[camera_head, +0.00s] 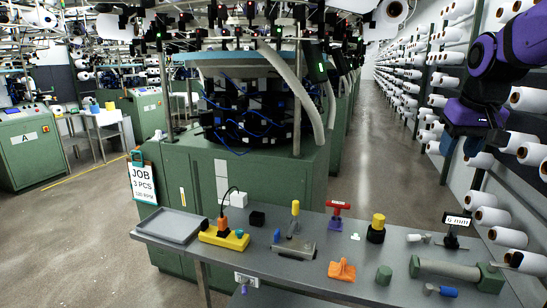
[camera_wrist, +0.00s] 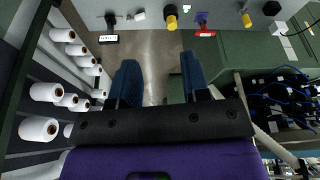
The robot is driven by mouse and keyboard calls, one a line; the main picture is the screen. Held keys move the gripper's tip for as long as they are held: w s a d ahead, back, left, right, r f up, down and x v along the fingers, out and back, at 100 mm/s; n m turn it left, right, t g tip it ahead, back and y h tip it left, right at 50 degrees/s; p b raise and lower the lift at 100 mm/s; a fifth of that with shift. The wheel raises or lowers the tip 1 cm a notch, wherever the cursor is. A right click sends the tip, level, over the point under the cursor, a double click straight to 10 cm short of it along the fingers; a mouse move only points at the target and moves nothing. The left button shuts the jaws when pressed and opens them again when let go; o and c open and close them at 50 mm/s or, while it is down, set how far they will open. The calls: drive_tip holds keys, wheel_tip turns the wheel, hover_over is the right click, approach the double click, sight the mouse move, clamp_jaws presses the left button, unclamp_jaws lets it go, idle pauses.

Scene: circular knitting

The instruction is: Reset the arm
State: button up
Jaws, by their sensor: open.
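My arm, purple and dark, is raised at the upper right of the head view. My gripper (camera_head: 460,150) hangs there with its blue fingers downward, beyond the grey table and in front of the yarn rack. In the wrist view my gripper (camera_wrist: 160,75) shows two blue fingers spread apart. Nothing is between them but the floor behind. The gripper is open and empty, and touches nothing that I can see.
A grey table (camera_head: 328,256) holds a grey tray (camera_head: 180,226), a yellow block with an orange plug (camera_head: 224,236), an orange piece (camera_head: 341,270), a green-ended roller (camera_head: 455,271) and other small parts. A rack of white yarn cones (camera_head: 492,216) stands right. The aisle floor (camera_head: 385,150) is clear.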

drive_tip(key=s+a+f, duration=0.1)
drive_tip(key=s+a, duration=0.2)
drive_tip(key=s, duration=0.8)
drive_tip(key=s+a+f+n+t, duration=0.1)
drive_tip(key=s+a, duration=0.3)
drive_tip(key=s, duration=0.6)
drive_tip(key=shift+s+f+t+y, duration=0.3)
drive_tip(key=shift+s+f, duration=0.05)
drive_tip(key=shift+f, duration=0.1)
idle(2.1)
drive_tip(key=w+d+r, duration=0.2)
drive_tip(key=w, duration=0.6)
drive_tip(key=m+g+h, duration=0.1)
drive_tip(key=m, duration=0.2)
hover_over(454, 234)
drive_tip(key=s+a, duration=0.2)
drive_tip(key=s, duration=0.2)
wheel_tip(454, 234, down, 33)
drive_tip(key=x, duration=0.7)
drive_tip(key=d+x, duration=0.1)
drive_tip(key=x, duration=0.2)
drive_tip(key=shift+f, duration=0.15)
